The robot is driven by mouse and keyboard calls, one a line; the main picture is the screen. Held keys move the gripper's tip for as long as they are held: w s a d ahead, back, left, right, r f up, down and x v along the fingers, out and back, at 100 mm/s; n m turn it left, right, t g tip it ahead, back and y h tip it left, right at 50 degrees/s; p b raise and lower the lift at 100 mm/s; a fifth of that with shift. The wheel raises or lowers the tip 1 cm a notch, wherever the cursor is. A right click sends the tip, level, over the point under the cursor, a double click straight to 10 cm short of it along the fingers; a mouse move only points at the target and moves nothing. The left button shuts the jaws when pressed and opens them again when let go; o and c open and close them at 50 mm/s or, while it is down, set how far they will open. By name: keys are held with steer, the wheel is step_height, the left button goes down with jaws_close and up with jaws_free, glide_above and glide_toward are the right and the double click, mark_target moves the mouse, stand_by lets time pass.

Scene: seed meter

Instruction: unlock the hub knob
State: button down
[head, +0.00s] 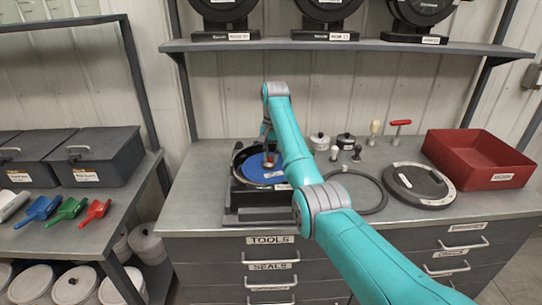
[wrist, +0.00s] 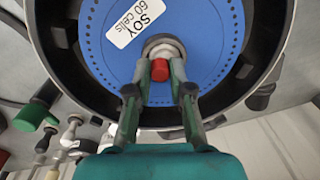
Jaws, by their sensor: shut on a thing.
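The seed meter (head: 238,190) stands open on the workbench. A blue seed disc (head: 254,174) lies in its dark round housing. In the wrist view the disc (wrist: 105,62) has a white label reading "SOY 60 cells". The hub knob (wrist: 163,46) is at the disc's centre, pale grey with a red part (wrist: 161,71) showing between the fingers. My gripper (wrist: 160,76) is shut on the hub knob, one finger on each side. In the head view my gripper (head: 268,158) is over the disc, and my arm hides part of the meter's right side.
A black ring (head: 372,207) and a round dark cover (head: 420,184) lie right of the meter. Small knobs, a brush and a red-handled tool (head: 398,128) stand behind them. A red tray (head: 480,160) is at the far right. A shelf (head: 350,46) with several dark units hangs above.

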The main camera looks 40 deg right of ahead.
steer(key=shift+n, duration=0.8)
steer(key=c, duration=1)
jaws_free()
steer(key=shift+c, duration=0.2)
